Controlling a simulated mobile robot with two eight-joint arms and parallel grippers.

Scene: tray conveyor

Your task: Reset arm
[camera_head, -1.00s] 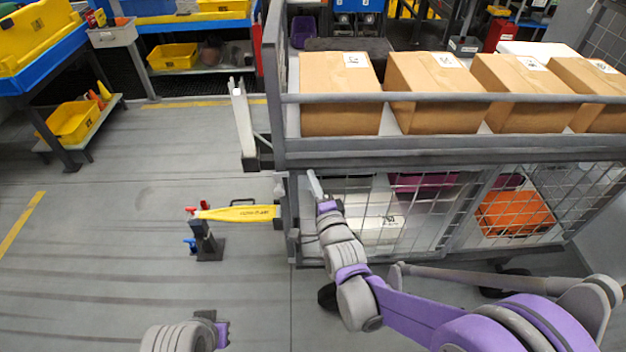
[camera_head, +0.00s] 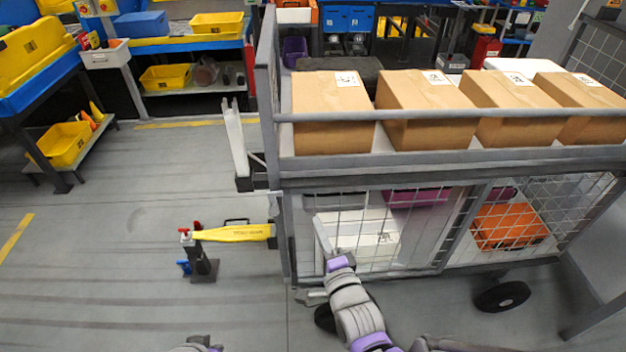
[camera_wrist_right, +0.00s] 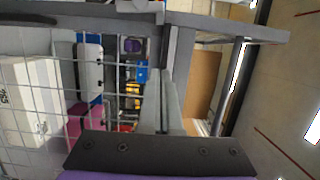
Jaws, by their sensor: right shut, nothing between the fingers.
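My right arm (camera_head: 357,309) reaches up from the bottom of the head view, with purple and grey links. Its gripper (camera_head: 321,238) is shut and empty, a slim pale shape in front of the cart's lower mesh side. In the right wrist view the closed fingers (camera_wrist_right: 168,85) stand side by side above the dark gripper body, with nothing between them. Whether they touch the cart frame behind them I cannot tell. Only a small piece of my left arm (camera_head: 200,345) shows at the bottom edge; its gripper is out of sight.
A cart (camera_head: 450,160) carries several cardboard boxes (camera_head: 334,115) on top. A white box (camera_head: 365,233) and an orange crate (camera_head: 508,226) sit behind its mesh. A yellow handle (camera_head: 235,233) sticks out left, near a small dark stand (camera_head: 203,264). Floor on the left is open.

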